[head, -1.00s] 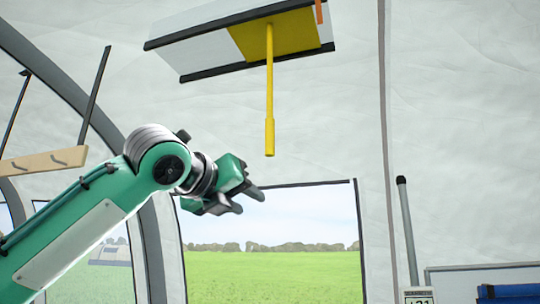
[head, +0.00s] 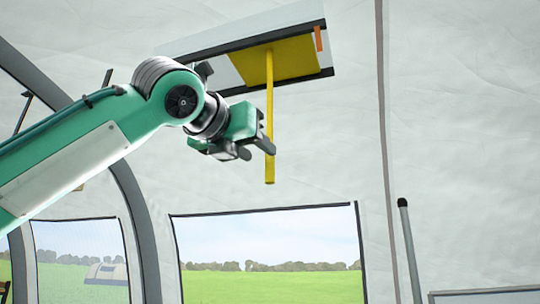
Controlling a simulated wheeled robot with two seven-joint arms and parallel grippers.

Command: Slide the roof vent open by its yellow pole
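The roof vent is a yellow panel (head: 292,60) between two black rails in the tent roof, with a pale area to its left. Its yellow pole (head: 270,172) hangs straight down from the panel. My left gripper (head: 256,149) is at the lower half of the pole, with its fingers apart. One finger overlaps the pole in the picture, a little above its lower end. I cannot tell whether it touches the pole or is only in front of it. My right gripper is out of view.
An orange strip (head: 318,39) marks the vent's right end. A window (head: 268,250) is below the pole, and a grey post (head: 410,250) stands at lower right. A grey tent arch (head: 135,205) curves behind my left arm. The space right of the pole looks clear.

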